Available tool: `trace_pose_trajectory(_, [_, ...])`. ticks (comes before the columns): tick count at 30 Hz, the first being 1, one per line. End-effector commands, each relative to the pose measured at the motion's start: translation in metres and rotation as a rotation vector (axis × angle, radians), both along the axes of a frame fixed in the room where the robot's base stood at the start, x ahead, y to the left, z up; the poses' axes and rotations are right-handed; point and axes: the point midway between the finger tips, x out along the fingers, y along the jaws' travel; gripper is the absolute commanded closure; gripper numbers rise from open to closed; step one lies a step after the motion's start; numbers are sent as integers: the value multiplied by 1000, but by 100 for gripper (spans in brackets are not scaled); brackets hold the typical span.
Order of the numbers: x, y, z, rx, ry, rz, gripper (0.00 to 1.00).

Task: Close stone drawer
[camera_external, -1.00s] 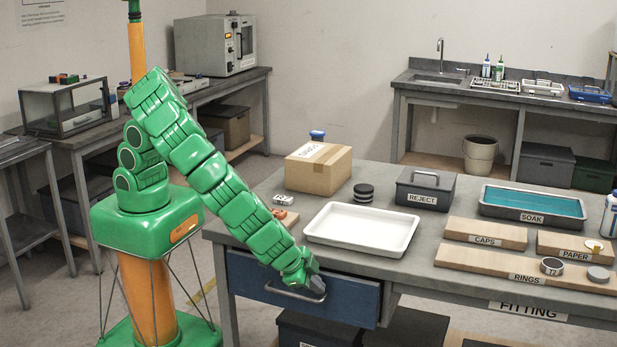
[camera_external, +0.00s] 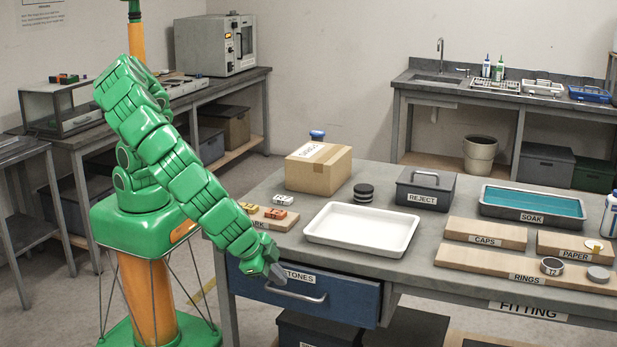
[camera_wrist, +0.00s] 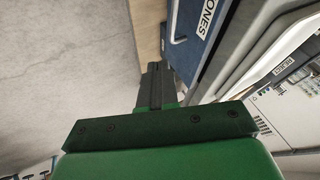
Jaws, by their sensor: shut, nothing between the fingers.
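The stone drawer (camera_external: 345,302) has a blue front, a bar handle (camera_external: 297,296) and a label ending in "TONES" (camera_external: 300,276). Its front sits close under the front edge of the table, and no open drawer interior shows. My gripper (camera_external: 274,282) is at the left part of the drawer front, near the left end of the handle; I cannot tell whether it touches. In the wrist view my gripper (camera_wrist: 157,72) is shut with its fingers together and empty. The blue drawer front (camera_wrist: 208,50) is beside them on the right, with part of its label (camera_wrist: 207,20).
Above the drawer, the table holds a white tray (camera_external: 361,246), a cardboard box (camera_external: 335,175), a reject box (camera_external: 424,196) and boards with small parts. Dark bins (camera_external: 310,330) stand under the table. Floor is free left of the table.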

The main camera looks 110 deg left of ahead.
Motion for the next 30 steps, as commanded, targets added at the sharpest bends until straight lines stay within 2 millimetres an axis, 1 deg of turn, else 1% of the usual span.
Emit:
trace_pose_trajectory(1, [-5, -11, 0, -4, 6, -5, 100])
trace_pose_trajectory(3, [-11, -18, -1, -10, 13, -3, 100])
trace_pose_trajectory(6, [-12, -20, -5, -11, 17, -2, 100])
trace_pose_trajectory(11, [-6, -12, -19, -12, 18, -1, 100])
trace_pose_trajectory(15, [1, -3, -37, -11, 19, 0, 100])
trace_pose_trajectory(24, [16, 15, -70, -11, 17, 1, 100])
trace_pose_trajectory(30, [22, 27, -87, -11, 18, -1, 100])
